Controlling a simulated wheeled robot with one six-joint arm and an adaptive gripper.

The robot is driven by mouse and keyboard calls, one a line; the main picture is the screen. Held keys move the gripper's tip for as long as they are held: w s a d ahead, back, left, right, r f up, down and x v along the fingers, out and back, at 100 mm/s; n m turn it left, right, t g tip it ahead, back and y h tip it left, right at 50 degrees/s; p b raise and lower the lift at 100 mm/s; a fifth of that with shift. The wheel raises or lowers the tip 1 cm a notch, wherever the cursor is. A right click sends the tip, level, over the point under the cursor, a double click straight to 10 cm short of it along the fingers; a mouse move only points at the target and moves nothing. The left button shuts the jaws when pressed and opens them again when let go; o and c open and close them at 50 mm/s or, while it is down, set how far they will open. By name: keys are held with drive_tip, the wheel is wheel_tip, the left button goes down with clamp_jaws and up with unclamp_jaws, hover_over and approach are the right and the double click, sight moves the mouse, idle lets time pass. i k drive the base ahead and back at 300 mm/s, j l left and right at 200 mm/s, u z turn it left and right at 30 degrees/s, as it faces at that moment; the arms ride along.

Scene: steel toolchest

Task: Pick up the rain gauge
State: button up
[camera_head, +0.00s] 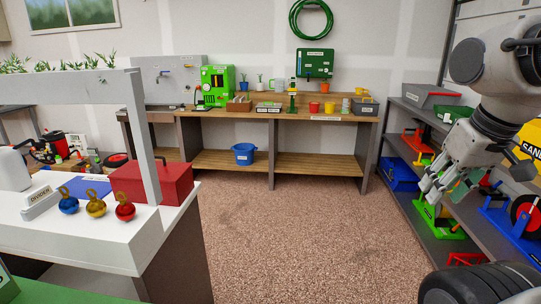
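I cannot pick out the rain gauge for certain. A small upright green item with a yellow top (292,88) stands on the back workbench, too small to identify. My gripper (434,190) hangs at the right, in front of the right-hand shelves and far from that bench. Its fingers point down and left. Green items on the shelf behind blur its outline, so I cannot tell how far apart the fingers are or whether it holds anything.
The back workbench (240,115) carries a green machine (216,86) and several small pots. A blue bucket (244,154) sits on its lower shelf. A white counter (100,232) with a red toolbox (152,183) is at left. The middle floor (290,235) is clear.

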sight(345, 110)
drive_tip(key=i, duration=1.05)
drive_tip(key=i+z, duration=0.1)
drive_tip(key=i, duration=1)
drive_tip(key=i+j, duration=0.2)
drive_tip(key=i, duration=0.85)
drive_tip(key=i+j, duration=0.1)
drive_tip(key=i, duration=0.95)
drive_tip(key=i+j+z, duration=0.1)
drive_tip(key=i+z, duration=0.2)
drive_tip(key=i+j+z, duration=0.15)
drive_tip(key=i+z, duration=0.15)
drive_tip(key=i, duration=0.2)
drive_tip(key=i+j+z, duration=0.35)
drive_tip(key=i+l, duration=0.05)
